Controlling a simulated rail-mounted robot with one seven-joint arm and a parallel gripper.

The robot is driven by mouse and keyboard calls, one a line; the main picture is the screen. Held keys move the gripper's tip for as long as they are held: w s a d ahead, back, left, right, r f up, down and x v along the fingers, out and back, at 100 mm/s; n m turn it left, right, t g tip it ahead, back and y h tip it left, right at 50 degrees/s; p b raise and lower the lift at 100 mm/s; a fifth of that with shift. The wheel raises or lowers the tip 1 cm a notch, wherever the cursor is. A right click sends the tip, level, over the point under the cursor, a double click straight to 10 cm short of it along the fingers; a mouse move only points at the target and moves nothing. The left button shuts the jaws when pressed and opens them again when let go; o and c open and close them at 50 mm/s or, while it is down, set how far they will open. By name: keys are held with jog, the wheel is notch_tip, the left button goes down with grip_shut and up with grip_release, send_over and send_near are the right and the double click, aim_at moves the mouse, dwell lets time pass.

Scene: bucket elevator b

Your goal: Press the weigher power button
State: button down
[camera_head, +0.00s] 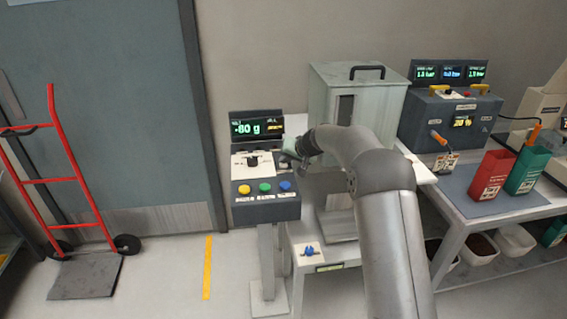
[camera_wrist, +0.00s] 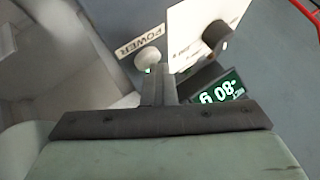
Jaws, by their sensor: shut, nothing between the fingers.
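The weigher's grey control box (camera_head: 265,208) stands on a post left of centre in the head view, with a lit display (camera_head: 256,126) reading -80 g. In the wrist view the round white power button (camera_wrist: 147,60) sits beside a "POWER" label (camera_wrist: 138,40), with a small green glow at its edge. My gripper (camera_wrist: 158,80) is shut and empty, its fingertips right at the button's near edge; I cannot tell whether they touch it. In the head view my gripper (camera_head: 290,158) is at the box's right side, and the button cannot be made out there.
A black knob (camera_wrist: 215,36) on a white plate is close to the fingertips. Yellow (camera_head: 245,189), green (camera_head: 265,187) and blue (camera_head: 285,185) buttons are on the box's lower front. A metal bin (camera_head: 345,85) stands close on the right. Open floor lies to the left.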

aim_at(286, 166)
jog(key=shift+r, duration=0.15)
jog(key=shift+r+p, duration=1.45)
jog(key=shift+r, duration=1.6)
